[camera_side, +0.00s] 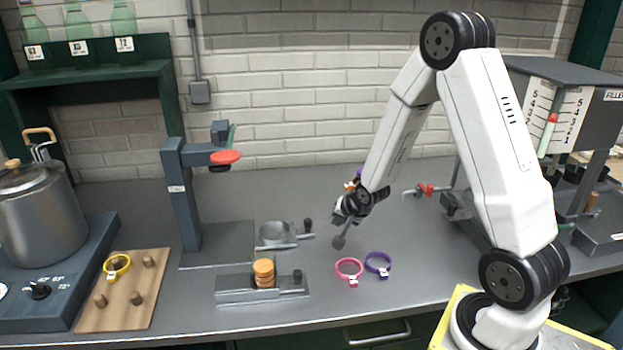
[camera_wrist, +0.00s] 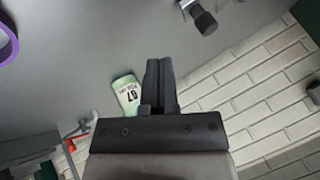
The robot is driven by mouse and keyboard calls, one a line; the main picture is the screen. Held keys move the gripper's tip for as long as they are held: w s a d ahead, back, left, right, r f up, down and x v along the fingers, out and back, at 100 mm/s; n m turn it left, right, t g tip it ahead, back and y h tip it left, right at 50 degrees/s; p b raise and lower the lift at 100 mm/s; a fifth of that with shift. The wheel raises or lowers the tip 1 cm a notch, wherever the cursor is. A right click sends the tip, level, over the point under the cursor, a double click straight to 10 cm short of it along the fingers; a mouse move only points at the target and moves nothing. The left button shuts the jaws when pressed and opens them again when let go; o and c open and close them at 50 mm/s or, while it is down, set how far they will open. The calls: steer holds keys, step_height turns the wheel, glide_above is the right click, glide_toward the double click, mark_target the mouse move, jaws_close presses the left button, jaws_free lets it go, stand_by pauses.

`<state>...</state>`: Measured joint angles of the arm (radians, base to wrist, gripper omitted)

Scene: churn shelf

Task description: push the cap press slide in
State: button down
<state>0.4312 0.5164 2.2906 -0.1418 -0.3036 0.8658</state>
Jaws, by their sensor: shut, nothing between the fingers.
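The cap press (camera_side: 182,200) is a blue-grey column with a red disc (camera_side: 225,157) on its arm, standing on a flat base. A grey slide with a round dish (camera_side: 274,233) and a dark knob (camera_side: 307,224) sits out to the right of the base. A dark knob on a metal rod, probably the slide's, shows at the top of the wrist view (camera_wrist: 203,20). My gripper (camera_side: 338,242) is shut and empty, pointing down right of the knob and apart from it. Its closed fingers also show in the wrist view (camera_wrist: 160,65).
A front holder (camera_side: 235,291) carries stacked orange caps (camera_side: 264,268). Pink (camera_side: 348,270) and purple (camera_side: 378,263) rings lie near my gripper. A filler with a red valve (camera_side: 426,189) stands right. A pot (camera_side: 40,220) and a pegged board (camera_side: 125,310) stand left. A green labelled item (camera_wrist: 126,95) shows beside my fingers.

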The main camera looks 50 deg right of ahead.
mark_target(295, 234)
steer(key=x, duration=0.3)
steer(key=shift+w+f, duration=0.1)
steer(key=shift+f, duration=0.05)
steer(key=shift+w+a, duration=0.3)
steer(key=shift+w, duration=0.6)
steer(key=shift+w+a, duration=0.3)
steer(key=shift+w, duration=0.6)
steer(key=shift+w+a, duration=0.1)
steer(key=shift+w+a, duration=2.85)
steer(key=shift+w, duration=0.05)
steer(key=shift+s, duration=0.15)
steer(key=shift+s+d, duration=0.3)
steer(key=shift+s, duration=0.5)
steer(key=shift+s+d, duration=0.3)
steer(key=shift+s, duration=0.5)
steer(key=shift+s+r, duration=0.3)
steer(key=shift+r, duration=0.1)
steer(key=v, duration=0.9)
steer(key=shift+s+a+r, duration=0.1)
steer(key=shift+s+r, duration=0.05)
steer(key=shift+s, duration=0.05)
